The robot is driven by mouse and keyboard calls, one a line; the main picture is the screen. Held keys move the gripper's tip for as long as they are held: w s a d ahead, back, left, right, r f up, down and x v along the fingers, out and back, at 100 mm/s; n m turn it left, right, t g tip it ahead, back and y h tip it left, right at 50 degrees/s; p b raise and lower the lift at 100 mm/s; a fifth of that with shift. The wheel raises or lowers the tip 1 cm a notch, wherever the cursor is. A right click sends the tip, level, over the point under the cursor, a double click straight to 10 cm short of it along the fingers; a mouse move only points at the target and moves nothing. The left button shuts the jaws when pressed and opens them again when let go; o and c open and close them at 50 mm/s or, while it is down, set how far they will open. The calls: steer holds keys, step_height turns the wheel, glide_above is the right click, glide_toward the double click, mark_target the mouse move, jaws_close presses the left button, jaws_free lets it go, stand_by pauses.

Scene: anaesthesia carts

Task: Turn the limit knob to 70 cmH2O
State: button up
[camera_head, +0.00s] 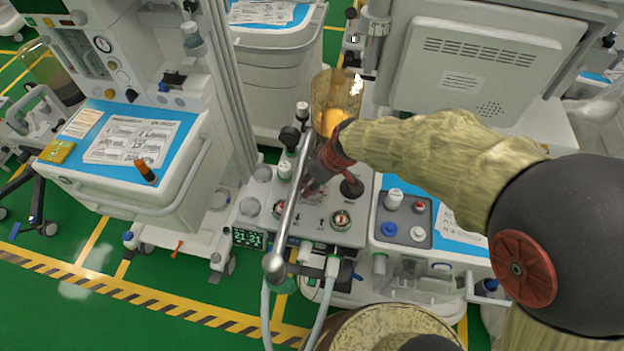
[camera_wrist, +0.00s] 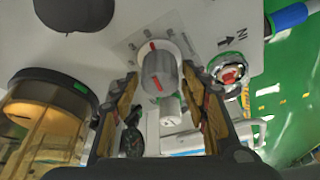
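A grey-white knob with a red pointer line (camera_wrist: 157,72), which looks like the limit knob, stands on a pale plate in the wrist view. The scale around it is too blurred to read. My gripper (camera_wrist: 160,84) has one finger on each side of the knob, with a gap at the left finger; the right finger is very near it, and I cannot tell whether it touches. In the head view my gripper (camera_head: 312,184) is low over the grey panel (camera_head: 262,207) of the middle cart. The knob is mostly hidden there by my gripper and a metal bar.
The metal bar (camera_head: 290,205) crosses close to my gripper's left. An amber canister (camera_head: 336,98) stands behind it and shows in the wrist view (camera_wrist: 42,125). A red-centred port (camera_head: 341,219) and a black knob (camera_head: 352,187) are at right. Hoses hang in front.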

steer(key=shift+o, duration=0.6)
steer(key=shift+r, duration=0.1)
steer(key=shift+d+r, duration=0.1)
steer(key=shift+r, duration=0.25)
steer(key=v, duration=1.1)
steer(key=shift+s+d, duration=0.1)
steer(key=shift+s, duration=0.05)
steer(key=w+a+f+n, duration=0.1)
steer(key=f, duration=0.2)
steer(key=a+f+n+g, duration=0.1)
steer(key=f+n, duration=0.1)
steer(key=f, duration=0.2)
steer(key=w+a+f+n+p, duration=0.1)
steer(key=a+f, duration=0.1)
steer(key=f, duration=0.2)
steer(key=shift+w+f+g+y, duration=0.1)
steer(key=shift+w+g+y, duration=0.2)
steer(key=shift+w, duration=0.05)
